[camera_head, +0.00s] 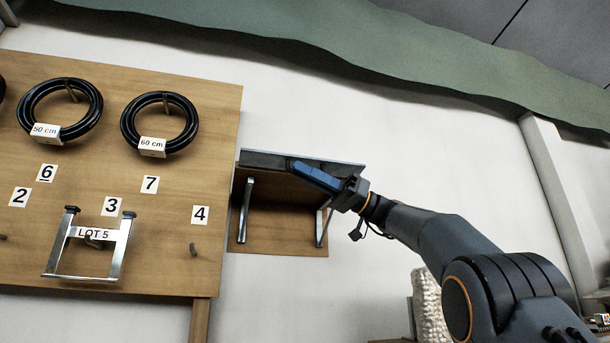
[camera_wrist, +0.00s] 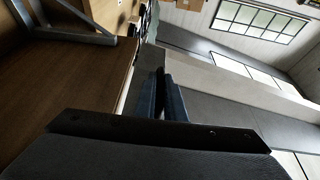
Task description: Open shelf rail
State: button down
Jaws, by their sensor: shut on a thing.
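A small wooden wall shelf (camera_head: 281,239) stands to the right of the pegboard, with two metal brackets under its top. The shelf rail (camera_head: 262,159) is a dark strip along the front edge of that top. My gripper (camera_head: 300,168), with blue fingers, reaches in from the right and is shut on the rail. In the wrist view my gripper's fingers (camera_wrist: 170,88) are close together, and the shelf board (camera_wrist: 72,92) with a metal bracket (camera_wrist: 75,35) fills the left. The exact contact between fingers and rail is hidden.
A pale knobbly object (camera_head: 428,305) is below my arm. The white wall right of the shelf is bare.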

dwell(0.4)
jog(key=c, duration=1.8)
grip_release()
jog(key=shift+c, duration=0.2)
jog(key=v, duration=0.7)
jog(key=shift+w+d+f, duration=0.15)
jog(key=shift+d, duration=0.2)
